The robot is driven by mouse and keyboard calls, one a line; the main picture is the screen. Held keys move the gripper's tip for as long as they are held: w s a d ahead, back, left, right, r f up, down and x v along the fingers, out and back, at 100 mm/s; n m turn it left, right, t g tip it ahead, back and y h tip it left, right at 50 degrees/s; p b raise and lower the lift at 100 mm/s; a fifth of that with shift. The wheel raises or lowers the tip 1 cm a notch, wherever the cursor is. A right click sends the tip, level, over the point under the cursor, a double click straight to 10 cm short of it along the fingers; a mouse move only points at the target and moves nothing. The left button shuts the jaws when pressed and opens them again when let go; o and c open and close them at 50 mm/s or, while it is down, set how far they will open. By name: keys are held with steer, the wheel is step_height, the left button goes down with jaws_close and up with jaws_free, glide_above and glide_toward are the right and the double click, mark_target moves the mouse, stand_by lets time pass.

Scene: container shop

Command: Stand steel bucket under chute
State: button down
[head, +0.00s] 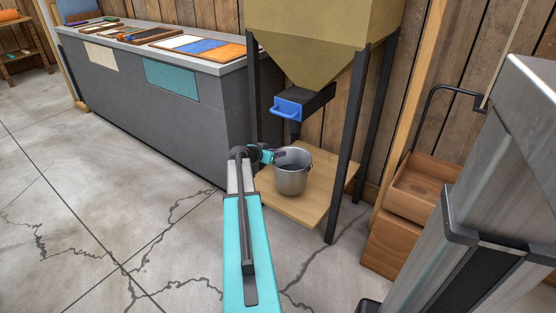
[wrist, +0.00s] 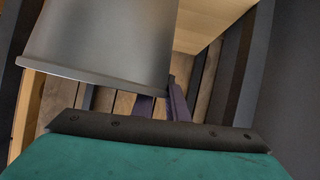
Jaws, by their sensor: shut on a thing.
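The steel bucket (head: 292,178) is upright over the plywood shelf (head: 315,205) inside the hopper stand. I cannot tell whether its base touches the shelf. It also shows large and close in the wrist view (wrist: 105,40). My gripper (head: 276,157) reaches in from the left and is shut on the bucket's near-left rim. Its fingers show at the bucket's edge in the wrist view (wrist: 162,104). The dark chute (head: 312,101) with a blue handle (head: 287,108) hangs from the yellow hopper (head: 320,40) above the bucket. The bucket's far side is partly hidden.
Black stand legs (head: 344,150) flank the shelf. A grey counter (head: 160,105) with trays and boards stands to the left. Wooden crates (head: 420,190) stand to the right. The cracked concrete floor (head: 90,220) at left is clear.

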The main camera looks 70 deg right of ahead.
steer(key=shift+w+d, duration=0.15)
steer(key=shift+d, duration=0.2)
steer(key=shift+f+b, duration=0.75)
steer(key=shift+f, duration=1)
steer(key=c, duration=1.7)
jaws_free()
steer(key=p+v, duration=0.2)
steer(key=v, duration=1)
steer(key=shift+p, duration=0.4)
